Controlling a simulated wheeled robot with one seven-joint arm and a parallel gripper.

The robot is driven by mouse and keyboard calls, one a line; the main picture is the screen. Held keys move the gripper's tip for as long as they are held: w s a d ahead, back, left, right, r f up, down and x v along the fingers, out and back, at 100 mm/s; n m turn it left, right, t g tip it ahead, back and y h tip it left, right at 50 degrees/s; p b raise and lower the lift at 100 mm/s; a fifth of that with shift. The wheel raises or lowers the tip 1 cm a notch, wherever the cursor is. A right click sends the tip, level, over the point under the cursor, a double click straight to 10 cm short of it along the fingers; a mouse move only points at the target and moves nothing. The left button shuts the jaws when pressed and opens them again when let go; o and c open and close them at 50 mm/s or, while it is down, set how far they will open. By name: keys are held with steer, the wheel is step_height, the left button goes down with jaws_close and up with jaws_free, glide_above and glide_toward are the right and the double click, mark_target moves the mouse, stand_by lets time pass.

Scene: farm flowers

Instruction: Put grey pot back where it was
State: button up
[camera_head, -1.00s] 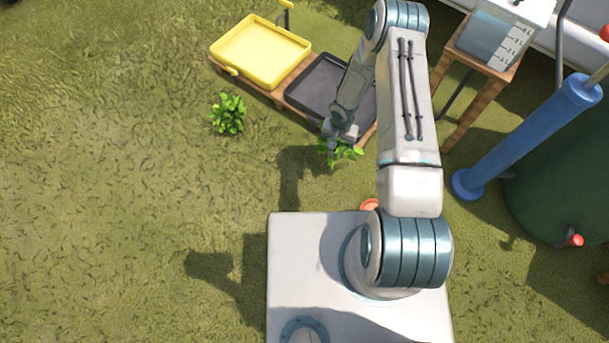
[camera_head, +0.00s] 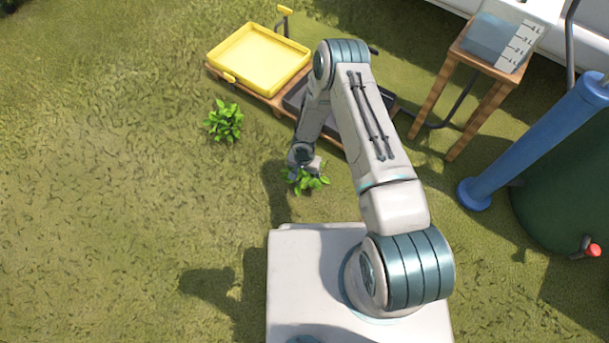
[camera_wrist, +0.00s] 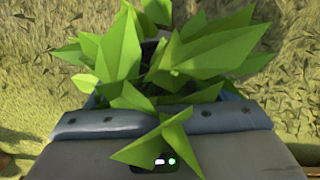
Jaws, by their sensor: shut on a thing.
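My gripper (camera_head: 304,164) is shut on the grey pot, which holds a green leafy plant (camera_head: 308,181). The leaves hide nearly all of the pot in the head view. In the wrist view the same plant (camera_wrist: 165,60) spreads across the upper middle, with leaves over my gripper's blue-grey front (camera_wrist: 160,122). The pot's body and base are hidden there too, so its height above the grass cannot be told. The plant is over the grass between my base and the low wooden stand.
Another green plant (camera_head: 224,121) is on the grass to the left. A yellow tray (camera_head: 258,60) and a dark tray (camera_head: 294,97), partly behind my arm, are on the low stand. A wooden table (camera_head: 478,95) and blue cylinder (camera_head: 535,140) are right. Grass at left is clear.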

steer(key=shift+f, duration=0.6)
steer(key=shift+f, duration=0.1)
steer(key=shift+f+b, duration=0.15)
steer(key=shift+b, duration=0.15)
steer(key=o, duration=1.2)
steer(key=shift+c, duration=0.2)
steer(key=shift+r, duration=0.2)
